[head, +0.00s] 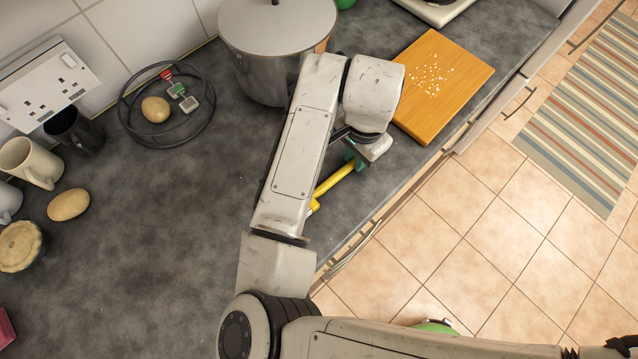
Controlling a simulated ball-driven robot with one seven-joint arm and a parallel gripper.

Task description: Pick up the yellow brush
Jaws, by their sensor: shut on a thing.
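The yellow brush (334,182) is in the head view, at the counter's front edge, right of my forearm. Its yellow handle runs diagonally, and its lower left end is partly hidden behind my arm. My gripper (355,160) is at the upper right end of the brush and is shut on it. A bit of teal-green shows there between my gripper and my arm; I cannot tell which thing it belongs to. The fingertips are mostly hidden by my wrist. I cannot tell whether the brush is touching the counter.
A large grey lidded pot (262,75) stands behind my arm. A wooden board (455,90) with white crumbs lies to the right. Mugs (38,165) stand at the left. The counter's left middle (170,235) is clear.

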